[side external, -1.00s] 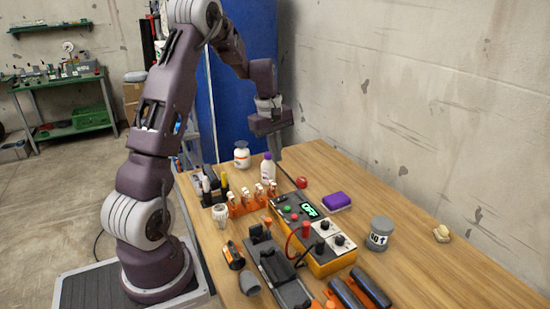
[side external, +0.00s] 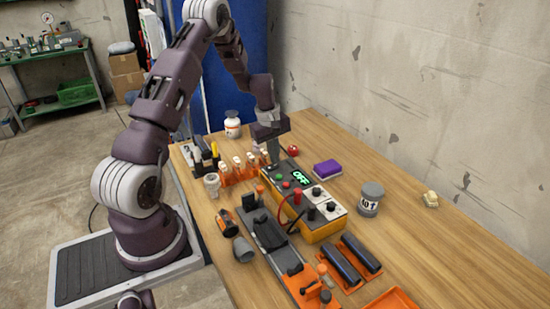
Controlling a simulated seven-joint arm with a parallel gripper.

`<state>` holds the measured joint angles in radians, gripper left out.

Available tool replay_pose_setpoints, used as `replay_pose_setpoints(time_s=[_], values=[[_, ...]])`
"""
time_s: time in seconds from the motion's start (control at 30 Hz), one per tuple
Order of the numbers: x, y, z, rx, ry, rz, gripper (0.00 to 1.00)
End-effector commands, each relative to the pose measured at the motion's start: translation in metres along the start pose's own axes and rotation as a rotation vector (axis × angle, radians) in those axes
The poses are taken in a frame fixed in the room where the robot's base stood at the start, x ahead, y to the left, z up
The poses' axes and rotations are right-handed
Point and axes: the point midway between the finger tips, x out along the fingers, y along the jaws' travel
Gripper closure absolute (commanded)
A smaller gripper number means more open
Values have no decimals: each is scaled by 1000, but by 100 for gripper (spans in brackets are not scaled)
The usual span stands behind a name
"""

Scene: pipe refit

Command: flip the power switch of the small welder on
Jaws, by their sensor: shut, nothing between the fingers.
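The small welder (side external: 320,233) is a yellow-orange box on the wooden bench, with a dark top panel, a green-lit display (side external: 301,177) reading OFF, a red and a green button, and black knobs on a pale plate. My gripper (side external: 273,161) is shut and empty, pointing down at the far end of the welder's panel. Its tips are at or just above the panel there; I cannot tell whether they touch. The power switch is not distinguishable, and the gripper may hide it.
A purple sponge (side external: 327,168) and a grey can (side external: 370,199) stand right of the welder. Orange-racked bottles (side external: 237,173) stand to its left. A black-and-orange clamp fixture (side external: 268,232) and dark pipes (side external: 350,264) lie in front. The bench's right side is mostly clear.

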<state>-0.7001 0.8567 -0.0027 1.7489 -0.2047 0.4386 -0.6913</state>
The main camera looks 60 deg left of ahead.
Motion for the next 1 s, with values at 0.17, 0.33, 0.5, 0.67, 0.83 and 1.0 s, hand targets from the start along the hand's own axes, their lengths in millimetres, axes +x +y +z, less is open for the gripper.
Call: replay_pose_setpoints(time_s=[0.17, 0.33, 0.5, 0.67, 0.83, 1.0], values=[[11, 0, 0, -1, 0, 1, 100], [12, 0, 0, 0, 1, 1, 100], [13, 1, 0, 0, 0, 1, 100], [17, 2, 0, 0, 0, 1, 100], [17, 0, 0, 0, -1, -1, 100], [16, -7, 0, -2, -3, -5, 100]])
